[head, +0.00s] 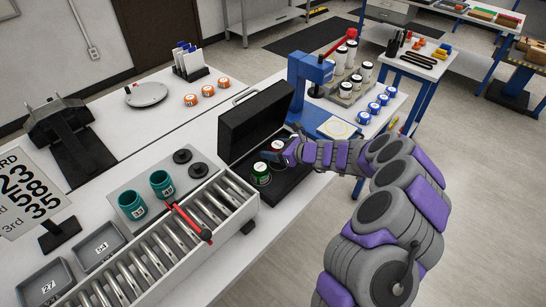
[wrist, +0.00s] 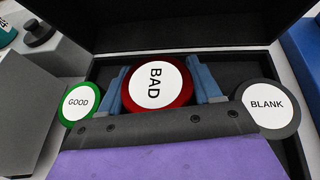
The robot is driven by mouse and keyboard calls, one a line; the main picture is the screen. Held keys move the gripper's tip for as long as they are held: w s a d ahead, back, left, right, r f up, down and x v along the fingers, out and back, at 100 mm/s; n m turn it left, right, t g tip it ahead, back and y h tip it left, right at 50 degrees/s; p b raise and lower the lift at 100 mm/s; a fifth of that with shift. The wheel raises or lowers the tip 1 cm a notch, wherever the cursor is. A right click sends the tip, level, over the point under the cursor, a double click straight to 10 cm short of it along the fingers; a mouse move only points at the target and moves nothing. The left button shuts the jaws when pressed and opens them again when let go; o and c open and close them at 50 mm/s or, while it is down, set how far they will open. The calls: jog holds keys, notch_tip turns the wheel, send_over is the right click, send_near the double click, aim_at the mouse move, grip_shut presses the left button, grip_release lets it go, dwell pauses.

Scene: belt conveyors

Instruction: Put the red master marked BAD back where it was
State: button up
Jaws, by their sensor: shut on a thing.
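The red master marked BAD (wrist: 156,84) is between the two blue fingers of my gripper (wrist: 160,88) in the wrist view. My gripper is shut on it, over the middle of the open black case (wrist: 120,66). In the head view the red master (head: 277,145) shows small beside my gripper (head: 280,155). The green master marked GOOD (wrist: 78,102) is left of it and the grey master marked BLANK (wrist: 267,105) is right of it. The green one also shows in the head view (head: 261,174). Whether the red master touches the case floor cannot be told.
The raised case lid (head: 250,122) stands behind. Left of the case is a roller conveyor (head: 160,250) with a red bar (head: 188,222), and teal jars (head: 161,184) stand beyond. A blue press (head: 310,75) stands close behind the case on the right.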

jog(key=f, duration=0.2)
jog(key=shift+d+f+b, duration=0.35)
jog(key=shift+d+f, duration=0.05)
jog(key=shift+a+r, duration=0.1)
jog(key=shift+a, duration=0.2)
jog(key=o, duration=1.1)
jog(key=shift+a, duration=0.15)
jog(key=shift+o, duration=1.3)
jog(key=shift+d, duration=0.35)
